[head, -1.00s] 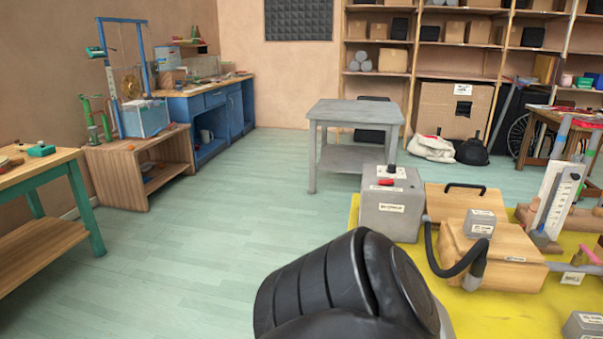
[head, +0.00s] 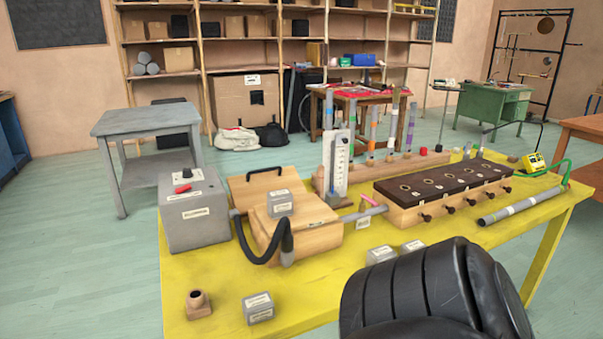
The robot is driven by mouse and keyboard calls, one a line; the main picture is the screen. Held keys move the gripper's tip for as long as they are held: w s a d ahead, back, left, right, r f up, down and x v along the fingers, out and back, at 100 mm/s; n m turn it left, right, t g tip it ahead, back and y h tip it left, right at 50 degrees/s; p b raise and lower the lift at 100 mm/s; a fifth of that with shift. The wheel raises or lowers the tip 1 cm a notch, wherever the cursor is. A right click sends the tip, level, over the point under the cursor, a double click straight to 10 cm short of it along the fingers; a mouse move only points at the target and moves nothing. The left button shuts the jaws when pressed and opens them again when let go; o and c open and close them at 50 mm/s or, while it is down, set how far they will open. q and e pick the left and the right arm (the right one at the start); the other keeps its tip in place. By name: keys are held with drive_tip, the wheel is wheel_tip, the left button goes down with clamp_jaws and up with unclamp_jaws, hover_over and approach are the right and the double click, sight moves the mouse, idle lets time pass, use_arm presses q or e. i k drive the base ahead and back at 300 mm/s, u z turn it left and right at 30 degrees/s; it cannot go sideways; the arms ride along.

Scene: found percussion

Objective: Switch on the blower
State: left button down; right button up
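The blower is probably the grey box (head: 197,217) at the left end of the yellow table in the head view. A white label is on its front, too small to read surely. On its top are a red switch lever (head: 183,189) and a small black knob (head: 187,173) on a pale plate. I cannot tell whether the switch is on or off. A black hose (head: 250,252) runs from the box to the wooden box (head: 300,238) beside it. A black part of my own arm fills the bottom right. Neither gripper is in view.
The yellow table (head: 225,325) also holds a small wooden socket block (head: 199,306), small grey weights (head: 258,308), a white gauge stand (head: 338,162) and a dark-topped wooden chest (head: 440,190). A grey side table (head: 140,121) stands behind the blower. Floor at left is clear.

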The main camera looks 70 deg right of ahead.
sight(180, 190)
drive_tip(key=z, duration=2.3)
